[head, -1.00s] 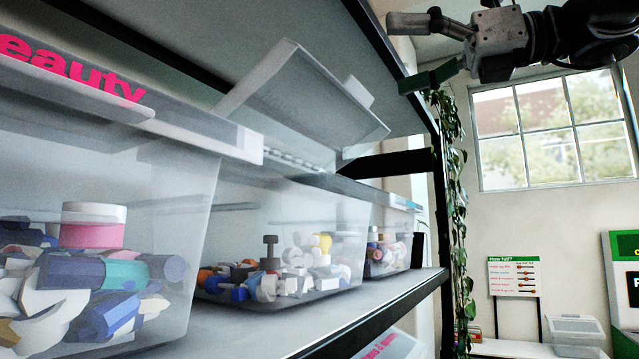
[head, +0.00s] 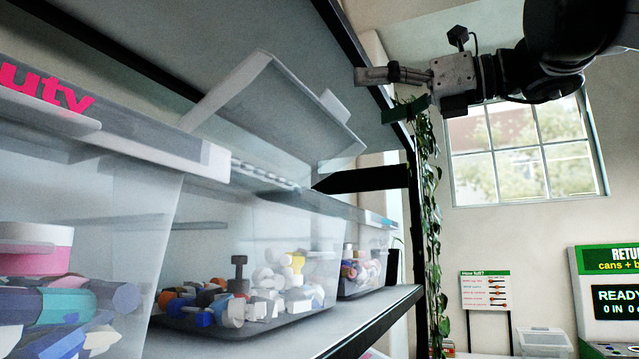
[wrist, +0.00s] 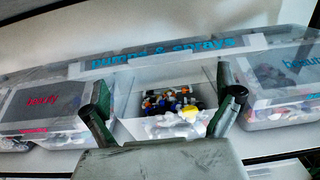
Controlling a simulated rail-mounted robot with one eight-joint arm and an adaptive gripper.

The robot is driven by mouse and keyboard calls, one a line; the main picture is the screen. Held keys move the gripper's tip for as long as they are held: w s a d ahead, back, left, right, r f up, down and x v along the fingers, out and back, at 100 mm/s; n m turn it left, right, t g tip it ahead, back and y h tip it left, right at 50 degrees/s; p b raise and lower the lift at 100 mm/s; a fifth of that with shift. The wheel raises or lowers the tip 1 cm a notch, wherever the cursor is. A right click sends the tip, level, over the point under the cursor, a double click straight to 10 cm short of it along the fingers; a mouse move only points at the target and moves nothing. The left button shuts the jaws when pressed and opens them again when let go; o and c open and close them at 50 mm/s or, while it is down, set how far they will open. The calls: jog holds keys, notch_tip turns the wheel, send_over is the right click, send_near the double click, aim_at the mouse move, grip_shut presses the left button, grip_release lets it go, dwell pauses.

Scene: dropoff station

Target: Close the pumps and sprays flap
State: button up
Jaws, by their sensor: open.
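The pumps and sprays flap (head: 280,108) is a clear panel with a small tab at its edge, standing raised and tilted above the middle bin (head: 255,245) in the head view. That bin holds several small mixed pieces. In the wrist view, the blue "pumps & sprays" lettering (wrist: 165,53) lies above the bin opening, and the contents (wrist: 172,103) show between my fingers. My gripper (head: 388,92) is open and empty, to the right of the raised flap in the head view and apart from it in the picture. Its fingers also show in the wrist view (wrist: 163,108).
A beauty bin (head: 80,225) stands left of the middle bin, and a smaller-looking bin (head: 362,268) stands beyond it. A dark shelf post (head: 412,200) and hanging plant (head: 430,210) are near my gripper. The shelf above is close over the flap.

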aim_at(337, 109)
jog(key=shift+p+x, duration=0.5)
jog(key=shift+x, duration=2.2)
